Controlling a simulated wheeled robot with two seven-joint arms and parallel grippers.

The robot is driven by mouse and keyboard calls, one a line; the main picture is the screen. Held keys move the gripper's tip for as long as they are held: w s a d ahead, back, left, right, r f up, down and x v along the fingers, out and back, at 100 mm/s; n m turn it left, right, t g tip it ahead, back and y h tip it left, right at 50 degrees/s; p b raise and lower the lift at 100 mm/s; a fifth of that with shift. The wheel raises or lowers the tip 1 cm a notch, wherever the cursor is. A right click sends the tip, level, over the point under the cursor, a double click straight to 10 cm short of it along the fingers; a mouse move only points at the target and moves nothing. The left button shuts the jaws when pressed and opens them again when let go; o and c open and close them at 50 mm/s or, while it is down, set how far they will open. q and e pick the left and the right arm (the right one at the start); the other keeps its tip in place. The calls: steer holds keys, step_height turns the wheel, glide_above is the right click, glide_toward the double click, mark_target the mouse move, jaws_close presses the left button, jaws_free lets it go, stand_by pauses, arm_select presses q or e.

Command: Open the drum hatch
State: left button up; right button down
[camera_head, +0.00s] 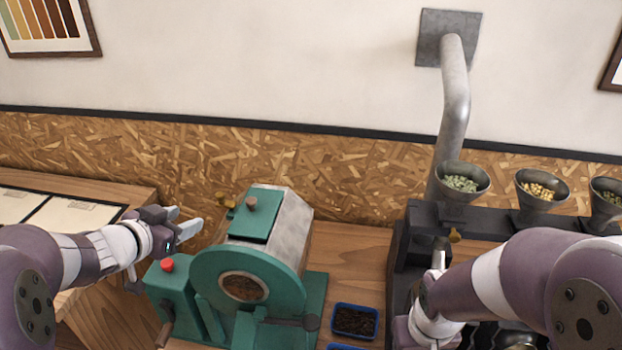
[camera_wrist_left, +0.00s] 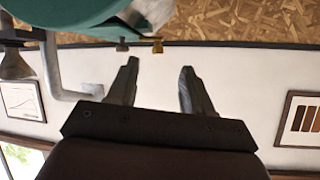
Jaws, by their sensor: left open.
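The drum roaster has a green front ring (camera_head: 205,275) and a grey metal body (camera_head: 290,235). Its green drum hatch (camera_head: 252,223) lies flat on top, looking shut, with a brown knob (camera_head: 251,203). My left gripper (camera_head: 189,217) is open and empty, left of the hatch and apart from it. In the left wrist view its two fingers (camera_wrist_left: 158,80) stand apart with nothing between them, and part of the green roaster (camera_wrist_left: 85,15) shows at the top left. My right gripper (camera_head: 440,258) is partly hidden by its arm, so its jaws cannot be made out.
Small brass fittings (camera_head: 229,201) stick out at the hatch's left edge. A red button (camera_head: 167,265) tops the green box. A blue tray of dark beans (camera_head: 355,334) sits right of the roaster. Hoppers of beans (camera_head: 462,200) and a steel pipe (camera_head: 455,90) stand at the right.

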mark_target(248, 201)
arm_select(q)
steer(key=w+d+f+h, duration=0.1)
steer(key=w+d, duration=0.2)
steer(key=w+d+f+h+p, duration=0.1)
steer(key=w+d, duration=0.1)
steer(key=d, duration=0.2)
steer(key=w+d+f+p, duration=0.1)
steer(key=w+d, duration=0.2)
steer(key=shift+w+d+m+g+h, duration=0.3)
steer(key=shift+d+g+h, duration=0.05)
steer(key=shift+g+h, duration=0.05)
steer(key=shift+s, duration=0.2)
steer(key=shift+w+f, duration=0.1)
steer(key=shift+w, duration=0.1)
steer(key=shift+w+d, duration=0.1)
steer(key=c, duration=0.6)
jaws_close()
arm_select(e)
step_height(248, 201, up, 2)
steer(key=shift+s+d+r, duration=0.1)
steer(key=shift+s+d, duration=0.05)
